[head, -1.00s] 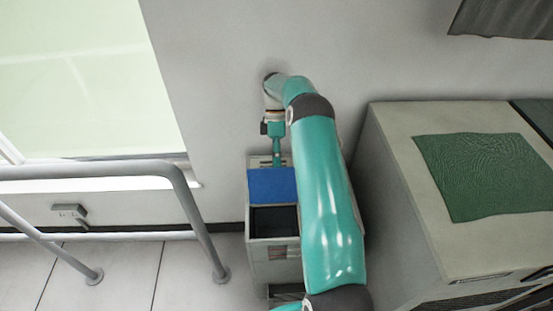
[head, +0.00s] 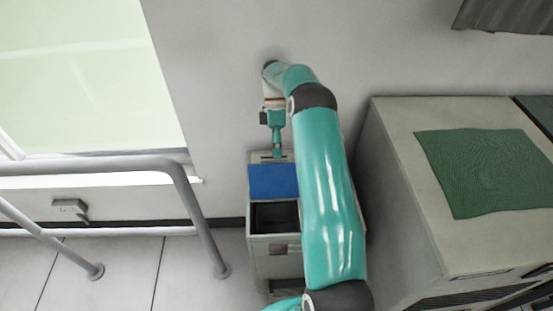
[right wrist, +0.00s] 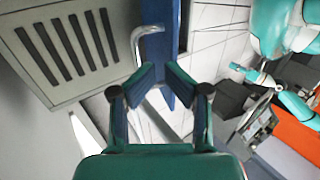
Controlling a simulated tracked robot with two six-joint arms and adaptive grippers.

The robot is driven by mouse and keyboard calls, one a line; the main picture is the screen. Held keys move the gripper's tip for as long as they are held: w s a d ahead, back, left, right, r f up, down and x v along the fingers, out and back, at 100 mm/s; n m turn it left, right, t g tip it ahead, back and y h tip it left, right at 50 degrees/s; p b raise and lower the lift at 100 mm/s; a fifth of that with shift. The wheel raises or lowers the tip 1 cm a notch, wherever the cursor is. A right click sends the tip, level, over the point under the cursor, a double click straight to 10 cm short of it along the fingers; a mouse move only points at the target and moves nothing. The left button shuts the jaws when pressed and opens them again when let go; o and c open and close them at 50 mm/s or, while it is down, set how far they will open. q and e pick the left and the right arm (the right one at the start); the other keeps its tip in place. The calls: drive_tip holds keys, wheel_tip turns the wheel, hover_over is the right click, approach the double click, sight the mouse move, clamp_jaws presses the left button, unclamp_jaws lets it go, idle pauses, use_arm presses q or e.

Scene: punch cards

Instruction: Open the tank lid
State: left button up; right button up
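The tank is a narrow grey box (head: 275,262) against the wall in the head view. A blue panel (head: 273,182), apparently its lid, covers the middle of its top, with a dark recess in front. My right gripper (head: 277,155) points down at the tank's back end, just behind the blue panel. In the right wrist view its two fingers (right wrist: 162,82) are apart, with nothing clearly held between them. A blue strip (right wrist: 168,45) and a bent metal bar (right wrist: 150,32) lie just beyond the fingertips; contact cannot be told. My left gripper cannot be made out.
A large cabinet (head: 395,170) with a green mat (head: 490,170) stands right of my right arm. A grey rail (head: 190,205) stands on the left. The wall is close behind the tank. A slotted grey panel (right wrist: 70,50) lies left in the wrist view.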

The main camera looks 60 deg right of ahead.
wheel_tip(320, 180, up, 5)
drive_tip(key=shift+r, duration=0.1)
drive_tip(key=shift+c, duration=0.3)
drive_tip(key=shift+m, duration=0.3)
drive_tip(key=c, duration=0.5)
drive_tip(key=shift+w+d+f+m, duration=0.1)
drive_tip(key=shift+d+f+m, duration=0.15)
drive_tip(key=shift+m, duration=0.35)
clamp_jaws()
drive_tip(key=w+d+f+m+t+h, duration=0.1)
drive_tip(key=d+m+t+h, duration=0.15)
drive_tip(key=m, duration=0.55)
drive_tip(key=w+d+m+t+h, duration=0.1)
drive_tip(key=w+d+m+h, duration=0.15)
drive_tip(key=m, duration=0.55)
drive_tip(key=shift+g, duration=0.25)
drive_tip(key=f, duration=0.3)
drive_tip(key=s+f, duration=0.1)
drive_tip(key=f, duration=0.2)
drive_tip(key=a+f, duration=0.1)
drive_tip(key=f, duration=0.2)
drive_tip(key=shift+s+p, duration=0.25)
drive_tip(key=shift+p, duration=0.05)
drive_tip(key=shift+s+a+r+p, duration=0.15)
drive_tip(key=shift+s+a+r, duration=0.25)
drive_tip(key=shift+a, duration=0.25)
drive_tip(key=shift+s+a+r+p, duration=0.15)
drive_tip(key=shift+s+a+r, duration=0.2)
drive_tip(key=shift+a, duration=0.3)
